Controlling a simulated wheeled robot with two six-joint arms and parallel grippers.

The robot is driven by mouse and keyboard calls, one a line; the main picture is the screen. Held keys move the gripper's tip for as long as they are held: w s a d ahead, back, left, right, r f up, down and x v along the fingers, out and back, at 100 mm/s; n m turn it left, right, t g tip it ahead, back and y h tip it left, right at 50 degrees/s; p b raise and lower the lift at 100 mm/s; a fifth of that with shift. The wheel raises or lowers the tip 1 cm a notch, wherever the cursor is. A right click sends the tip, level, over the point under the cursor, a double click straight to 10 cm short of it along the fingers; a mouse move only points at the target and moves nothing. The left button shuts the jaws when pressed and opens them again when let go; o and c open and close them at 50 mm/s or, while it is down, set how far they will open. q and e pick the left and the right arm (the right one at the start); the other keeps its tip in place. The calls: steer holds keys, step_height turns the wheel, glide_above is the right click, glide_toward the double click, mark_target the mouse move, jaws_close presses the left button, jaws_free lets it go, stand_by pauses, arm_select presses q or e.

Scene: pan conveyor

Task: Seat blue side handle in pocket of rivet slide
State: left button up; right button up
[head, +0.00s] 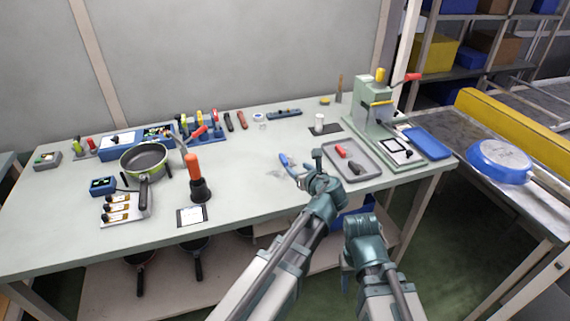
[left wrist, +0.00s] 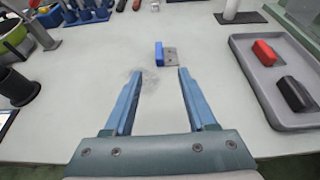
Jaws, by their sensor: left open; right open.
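The blue side handle (left wrist: 159,51), a small blue block with a grey metal plate at its right, lies on the table in the left wrist view. In the head view, it is the small blue piece (head: 283,159) just beyond my left gripper. My left gripper (left wrist: 156,72) is open and empty, its fingers either side of and short of the handle, not touching it. My right gripper (head: 348,272) hangs in front of the table edge, open. The green press (head: 373,105) stands at the back right; I cannot make out the rivet slide's pocket.
A grey tray (head: 372,170) with a red handle (head: 340,151) and a black handle (head: 355,167) lies right of my left gripper. A blue bin (head: 428,143) sits beside the press. A green pan (head: 145,158) and an orange-handled tool (head: 193,167) stand left. The table around the blue handle is clear.

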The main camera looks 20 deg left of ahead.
arm_select(q)
steer(key=b, duration=0.3)
glide_toward(284, 158)
steer(key=x, duration=0.3)
steer(key=shift+w+f, duration=0.2)
steer(key=shift+w, duration=0.1)
steer(key=shift+b+x, duration=1.1)
steer(key=shift+x, duration=2)
steer(key=shift+s+a+r, duration=0.1)
steer(key=shift+r, duration=0.05)
jaws_close()
